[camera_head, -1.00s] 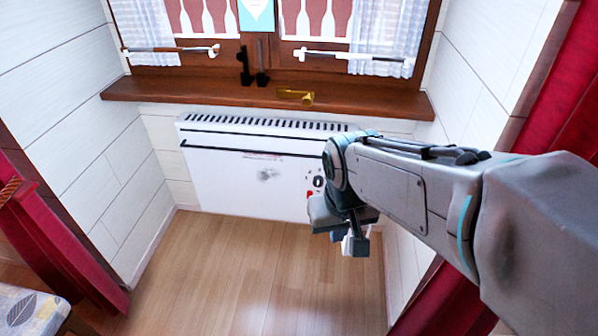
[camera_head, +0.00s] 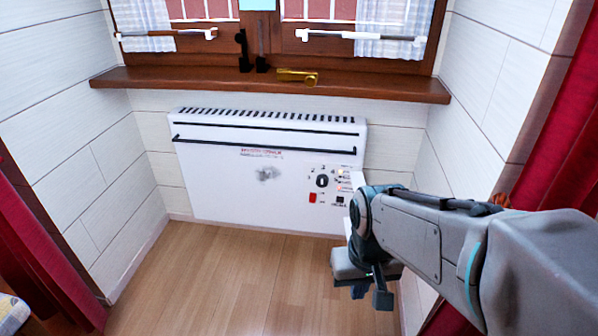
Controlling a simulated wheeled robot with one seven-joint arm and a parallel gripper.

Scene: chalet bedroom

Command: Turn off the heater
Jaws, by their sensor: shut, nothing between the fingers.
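The heater (camera_head: 225,185) is a white panel on the wall below the window sill, with a slotted top and a dark bar along its upper front. At the right of its front are a dark round knob (camera_head: 322,181), a red switch (camera_head: 312,197) and small lit lights (camera_head: 342,172). My gripper (camera_head: 370,298) is to the right of and below these controls, apart from them in the picture. Its fingers point down and are shut with nothing between them. My arm covers the heater's lower right corner.
A wooden sill (camera_head: 200,82) juts out above the heater and holds a brass-coloured object (camera_head: 297,76). Red curtains (camera_head: 50,250) hang at both sides. White plank walls close in left and right. The wooden floor (camera_head: 220,280) before the heater is clear.

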